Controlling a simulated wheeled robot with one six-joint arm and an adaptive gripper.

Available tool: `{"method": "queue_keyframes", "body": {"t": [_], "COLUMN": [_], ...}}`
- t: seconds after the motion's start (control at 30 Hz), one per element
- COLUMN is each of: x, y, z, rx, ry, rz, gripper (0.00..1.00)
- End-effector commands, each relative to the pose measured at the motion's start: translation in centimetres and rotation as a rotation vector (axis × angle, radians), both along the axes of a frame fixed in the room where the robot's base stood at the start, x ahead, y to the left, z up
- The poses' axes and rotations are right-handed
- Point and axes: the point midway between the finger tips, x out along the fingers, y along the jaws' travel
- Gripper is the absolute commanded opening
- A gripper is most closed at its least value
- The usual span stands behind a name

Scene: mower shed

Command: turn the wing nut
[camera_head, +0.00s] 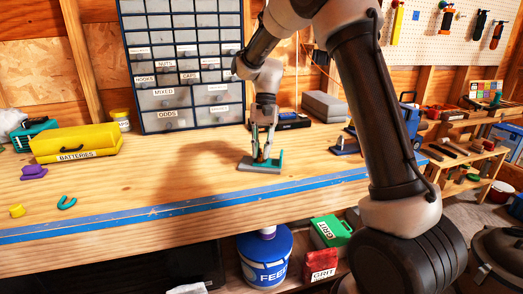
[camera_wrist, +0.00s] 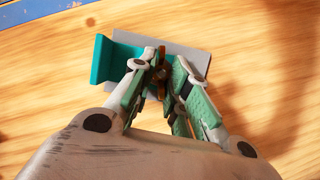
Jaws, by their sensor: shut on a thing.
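The wing nut (camera_wrist: 162,74) is a small brown-orange piece, mostly hidden between my fingertips in the wrist view. It sits at a teal bracket (camera_wrist: 112,62) on a grey base plate (camera_wrist: 201,58). The teal bracket (camera_head: 275,164) and plate also show on the workbench in the head view. My gripper (camera_head: 262,152) points down over the plate. In the wrist view my gripper (camera_wrist: 160,72) has its green-padded fingers closed on the wing nut from both sides.
The workbench (camera_head: 180,180) has a blue strip (camera_head: 150,213) along its front edge. A drawer cabinet (camera_head: 180,60) stands behind. A yellow batteries case (camera_head: 75,143) lies at left, a grey box (camera_head: 324,106) behind right.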

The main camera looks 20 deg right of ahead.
Motion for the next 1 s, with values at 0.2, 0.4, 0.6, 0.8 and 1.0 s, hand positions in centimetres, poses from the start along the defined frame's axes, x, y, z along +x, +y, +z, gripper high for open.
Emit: {"method": "queue_keyframes", "body": {"t": [0.2, 0.4, 0.6, 0.8, 1.0], "x": [0.0, 0.0, 0.4, 1.8, 3.2], "y": [0.0, 0.0, -0.2, -1.0, -1.8], "z": [0.1, 0.0, 1.0, 4.7, 8.6], "rx": [0.0, 0.0, 0.0, 0.001, 0.001], "ry": [-0.001, 0.0, -0.002, -0.004, -0.004], "rz": [0.001, 0.001, 0.001, -0.001, -0.001], "gripper": [0.4, 0.4, 0.4, 0.4, 0.4]}}
